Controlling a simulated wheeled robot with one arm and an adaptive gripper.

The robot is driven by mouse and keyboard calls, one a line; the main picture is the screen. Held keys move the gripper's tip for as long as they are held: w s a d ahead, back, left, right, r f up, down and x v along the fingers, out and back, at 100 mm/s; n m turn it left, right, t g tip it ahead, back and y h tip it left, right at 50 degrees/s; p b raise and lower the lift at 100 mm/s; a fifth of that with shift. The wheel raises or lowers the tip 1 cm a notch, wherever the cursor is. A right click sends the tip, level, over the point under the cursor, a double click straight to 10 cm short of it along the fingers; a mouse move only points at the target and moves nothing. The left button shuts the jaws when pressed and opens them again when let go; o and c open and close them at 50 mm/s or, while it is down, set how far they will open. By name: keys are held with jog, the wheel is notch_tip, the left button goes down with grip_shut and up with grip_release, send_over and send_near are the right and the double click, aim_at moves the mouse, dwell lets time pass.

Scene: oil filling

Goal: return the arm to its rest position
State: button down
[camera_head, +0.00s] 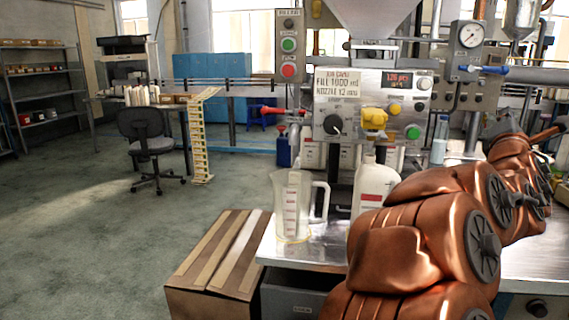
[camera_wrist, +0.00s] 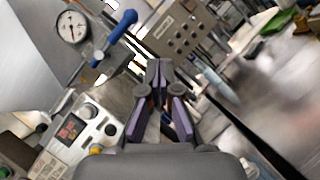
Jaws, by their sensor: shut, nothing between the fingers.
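My arm, copper-brown with dark grey joints, fills the right side of the head view and reaches toward the right and back. My gripper (camera_wrist: 161,68) shows in the wrist view, with its dark purple-grey fingers shut together and nothing between them. It is in the air near the filling machine's control panel (camera_wrist: 75,135). In the head view I cannot make out the fingers.
A clear measuring jug (camera_head: 292,205) and a white bottle with a red label (camera_head: 374,185) stand on the metal bench (camera_head: 300,254). A cardboard box (camera_head: 212,265) is at front left. The wrist view shows a gauge (camera_wrist: 71,27) and blue-handled valve (camera_wrist: 122,28) close to the gripper.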

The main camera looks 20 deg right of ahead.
jog(key=s+a+f+m+g+y+p, duration=0.1)
jog(key=a+f+m+g+y+p, duration=0.45)
jog(key=a, duration=0.75)
jog(key=s+a+f+m+g+y+p, duration=0.1)
jog(key=a+f+m+g+y+p, duration=0.2)
jog(key=a+f+m+y+p, duration=0.55)
jog(key=s+a+f+m+g+y+p, duration=0.1)
jog(key=s+a+g+p, duration=0.2)
jog(key=s+a, duration=0.7)
jog(key=s+a+f+m+g+y+p, duration=0.1)
jog(key=s+a+g+p, duration=0.3)
jog(key=s+a, duration=0.6)
jog(key=a+p, duration=0.1)
jog(key=a, duration=0.4)
jog(key=shift+s+a+y, duration=0.25)
jog(key=shift+s+y, duration=0.05)
jog(key=shift+s, duration=0.05)
